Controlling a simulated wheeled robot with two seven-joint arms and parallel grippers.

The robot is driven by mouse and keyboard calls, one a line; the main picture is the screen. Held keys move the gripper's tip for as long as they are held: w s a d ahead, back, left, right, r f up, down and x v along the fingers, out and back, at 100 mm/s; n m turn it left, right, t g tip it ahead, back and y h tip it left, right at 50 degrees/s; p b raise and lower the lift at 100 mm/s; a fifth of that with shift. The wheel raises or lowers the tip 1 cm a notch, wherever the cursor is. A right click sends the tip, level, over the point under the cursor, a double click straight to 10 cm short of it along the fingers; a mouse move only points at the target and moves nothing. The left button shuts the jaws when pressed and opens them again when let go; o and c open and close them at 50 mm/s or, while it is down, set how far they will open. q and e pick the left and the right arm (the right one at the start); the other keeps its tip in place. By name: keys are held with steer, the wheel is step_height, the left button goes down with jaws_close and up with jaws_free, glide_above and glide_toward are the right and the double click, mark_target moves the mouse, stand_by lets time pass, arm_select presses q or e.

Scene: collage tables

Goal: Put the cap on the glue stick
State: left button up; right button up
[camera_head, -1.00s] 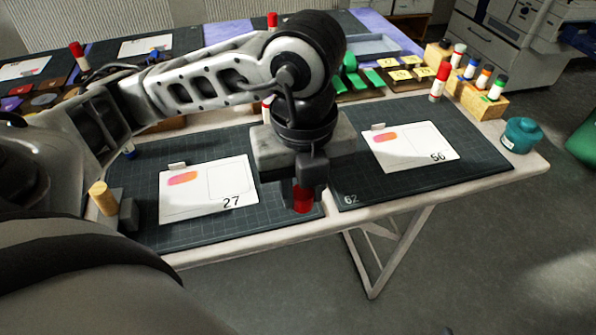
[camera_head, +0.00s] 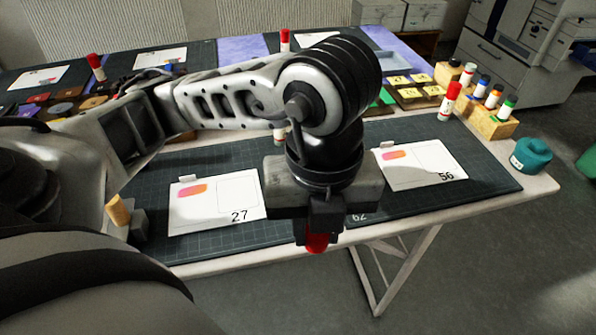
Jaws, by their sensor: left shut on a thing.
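My left gripper (camera_head: 321,226) is shut on a red thing (camera_head: 317,243), which looks like the cap. It points down, over or just past the front edge of the table. A glue stick with a red top (camera_head: 449,102) stands upright at the right, behind card 56. Two more red-topped sticks stand farther back, one at the left (camera_head: 96,67) and one at the middle (camera_head: 285,40). A stick (camera_head: 279,133) behind my left arm is mostly hidden, and I cannot tell whether it is capped. My right gripper is out of view.
Card 27 (camera_head: 240,190) and card 56 (camera_head: 430,170) lie on dark cutting mats. A tan cylinder (camera_head: 118,210) stands by a grey block at the left.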

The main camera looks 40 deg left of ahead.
arm_select(q)
steer(key=m, duration=0.2)
steer(key=w+m, duration=0.1)
steer(key=m, duration=0.1)
steer(key=shift+w+f+m, duration=0.15)
steer(key=shift+f+m, duration=0.05)
steer(key=shift+m, duration=0.1)
steer(key=w+a+f+n, duration=0.2)
steer(key=w+n, duration=0.3)
steer(key=n, duration=1.1)
steer(key=w+a+f+n, duration=0.2)
steer(key=w+n, duration=0.3)
steer(key=n, duration=1.1)
steer(key=shift+w+a+f, duration=0.15)
steer(key=shift+w+a, duration=0.2)
